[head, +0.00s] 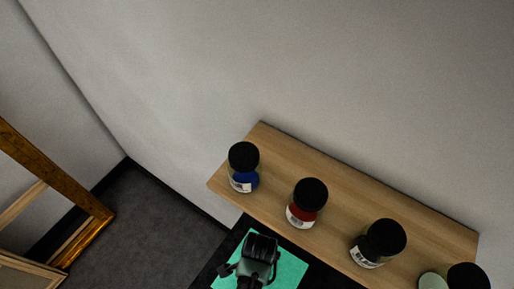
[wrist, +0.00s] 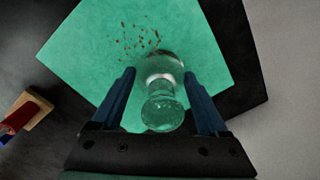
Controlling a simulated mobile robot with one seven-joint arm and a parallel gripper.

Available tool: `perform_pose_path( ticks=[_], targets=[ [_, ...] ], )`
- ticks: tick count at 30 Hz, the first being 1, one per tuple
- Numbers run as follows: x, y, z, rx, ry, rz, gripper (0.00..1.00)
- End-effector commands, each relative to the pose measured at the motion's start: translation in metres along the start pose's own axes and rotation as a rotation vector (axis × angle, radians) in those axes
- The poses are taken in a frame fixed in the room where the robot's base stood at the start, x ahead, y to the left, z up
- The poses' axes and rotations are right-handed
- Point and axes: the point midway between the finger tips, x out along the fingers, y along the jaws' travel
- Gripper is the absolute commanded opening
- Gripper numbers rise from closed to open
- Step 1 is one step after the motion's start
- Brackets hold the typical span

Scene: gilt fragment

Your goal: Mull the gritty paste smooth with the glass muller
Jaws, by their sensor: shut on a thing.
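The glass muller (wrist: 162,100) is clear, with a round knob toward the camera, and stands on a green slab (wrist: 85,45). My gripper (wrist: 159,78) is shut on the muller, with one blue finger on each side of it. Reddish-brown gritty specks of paste (wrist: 138,40) lie scattered on the slab, just beyond the muller and to its left. The muller's base is partly hidden by its own knob. In the head view the slab (head: 291,270) shows at the bottom edge under my dark wrist, which hides the muller and the paste.
A wooden shelf (head: 340,190) behind the slab holds a blue jar (head: 244,180), a red jar (head: 302,214) and more black-lidded jars at right. A gilt frame (head: 93,238) stands at far left. In the wrist view a red and blue object (wrist: 22,115) sits left.

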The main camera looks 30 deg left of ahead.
Motion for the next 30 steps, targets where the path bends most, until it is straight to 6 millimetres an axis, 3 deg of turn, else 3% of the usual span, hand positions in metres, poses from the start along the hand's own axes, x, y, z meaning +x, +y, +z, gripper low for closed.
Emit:
perform_pose_path(
  ticks=[5,20,30],
  targets=[
    [-0.007,0.000,0.000,0.000,0.002,-0.001,0.00],
    [-0.059,-0.002,0.000,0.001,0.001,-0.001,0.00],
    [-0.060,-0.002,0.000,0.000,0.001,-0.001,0.00]
  ],
)
